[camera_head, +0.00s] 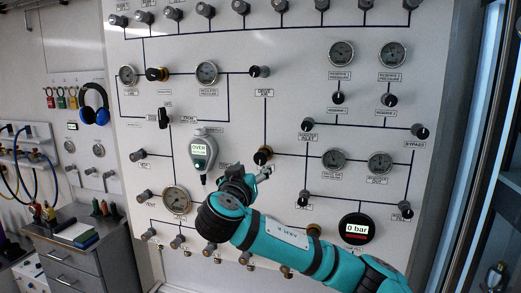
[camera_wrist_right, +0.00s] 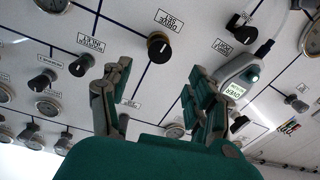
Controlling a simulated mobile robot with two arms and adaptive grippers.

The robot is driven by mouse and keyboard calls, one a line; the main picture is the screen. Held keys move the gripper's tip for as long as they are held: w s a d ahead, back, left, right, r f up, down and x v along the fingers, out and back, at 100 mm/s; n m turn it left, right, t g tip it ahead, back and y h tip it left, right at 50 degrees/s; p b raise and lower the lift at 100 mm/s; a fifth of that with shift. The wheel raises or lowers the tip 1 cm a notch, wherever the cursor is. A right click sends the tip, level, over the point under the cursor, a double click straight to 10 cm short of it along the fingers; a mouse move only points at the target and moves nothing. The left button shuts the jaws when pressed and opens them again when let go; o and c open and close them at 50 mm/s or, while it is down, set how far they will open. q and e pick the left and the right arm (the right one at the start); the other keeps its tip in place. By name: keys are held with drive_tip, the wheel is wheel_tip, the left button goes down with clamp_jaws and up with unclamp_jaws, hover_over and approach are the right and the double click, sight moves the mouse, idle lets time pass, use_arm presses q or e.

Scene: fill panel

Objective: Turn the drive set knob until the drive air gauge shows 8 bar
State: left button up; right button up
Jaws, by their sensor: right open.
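The drive set knob, black with a brass ring (camera_wrist_right: 158,46), shows in the right wrist view with its DRIVE SET label beside it. In the head view the knob (camera_head: 263,155) sits just above my right gripper (camera_head: 256,176). My right gripper (camera_wrist_right: 153,85) is open and empty, its two fingers spread with the knob beyond the gap between their tips. I see no contact with the knob. My left gripper is not in view.
A handheld meter (camera_head: 200,152) reading OVER hangs left of the gripper. The booster inlet knob (camera_wrist_right: 82,65) is close to the left finger in the wrist view. A round display (camera_head: 357,228) reads 0 bar. A grey cabinet (camera_head: 78,262) stands at the left.

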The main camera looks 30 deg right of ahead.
sight(260, 157)
drive_tip(key=p+x, duration=0.4)
drive_tip(key=x, duration=0.5)
drive_tip(key=shift+w+d+r, duration=0.15)
drive_tip(key=shift+w+d, duration=0.1)
drive_tip(key=shift+w, duration=0.05)
drive_tip(key=shift+w+d+p, duration=0.35)
drive_tip(key=shift+d+p, duration=0.05)
